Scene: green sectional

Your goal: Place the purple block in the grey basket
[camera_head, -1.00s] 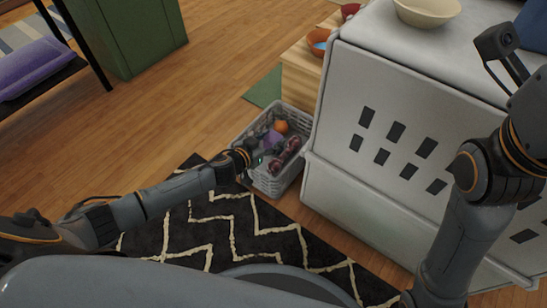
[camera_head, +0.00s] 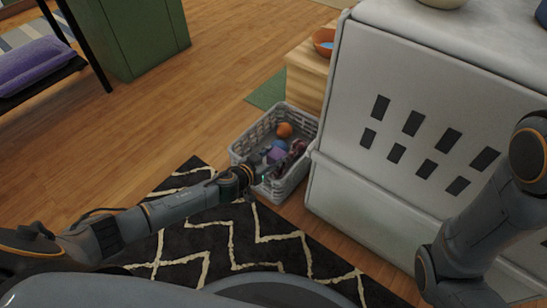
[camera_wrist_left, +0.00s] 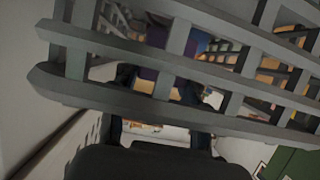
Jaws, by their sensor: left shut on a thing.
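The grey basket (camera_head: 243,139) stands on the floor beside the white cabinet, with several items inside. My left gripper (camera_head: 264,170) reaches over its near left rim and is shut on the purple block (camera_head: 274,155), which appears within the basket's outline. Its exact height above the basket floor is unclear. In the left wrist view, the basket's slats (camera_wrist_left: 190,70) cross in front of the camera, and purple (camera_wrist_left: 146,80) shows behind them near the fingers. The fingertips are mostly hidden there. My right arm is at the right edge, and its gripper is out of view.
An orange ball (camera_head: 285,130) and dark reddish items (camera_head: 297,147) lie in the basket. The white cabinet (camera_head: 350,180) closely bounds its right side. A wooden stand (camera_head: 306,80) with an orange bowl (camera_head: 324,42) is behind. Wooden floor is open to the left.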

